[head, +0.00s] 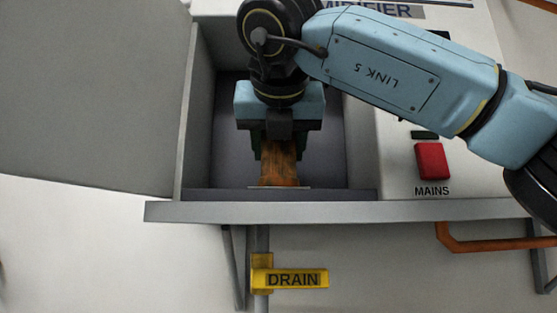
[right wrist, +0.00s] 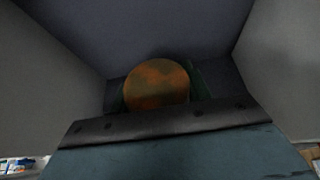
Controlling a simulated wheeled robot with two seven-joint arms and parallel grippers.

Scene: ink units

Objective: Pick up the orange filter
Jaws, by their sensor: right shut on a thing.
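The orange filter (head: 279,166) is upright inside the open grey compartment of the machine, near its front edge. It is mottled orange and brown. My right gripper (head: 279,150) reaches into the compartment from above and is shut on the filter, with dark fingers on both sides of it. In the right wrist view the round end of the filter (right wrist: 156,85) shows between the fingers, past the dark gripper body. Its lower end is close to the compartment floor; I cannot tell whether it touches. My left gripper is not in view.
The compartment's wall (head: 196,110) is close on the left, and its front ledge (head: 300,211) runs below. An open grey door (head: 85,95) stands at the left. A red MAINS button (head: 432,161) is at the right. A yellow DRAIN handle (head: 290,279) is below the ledge.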

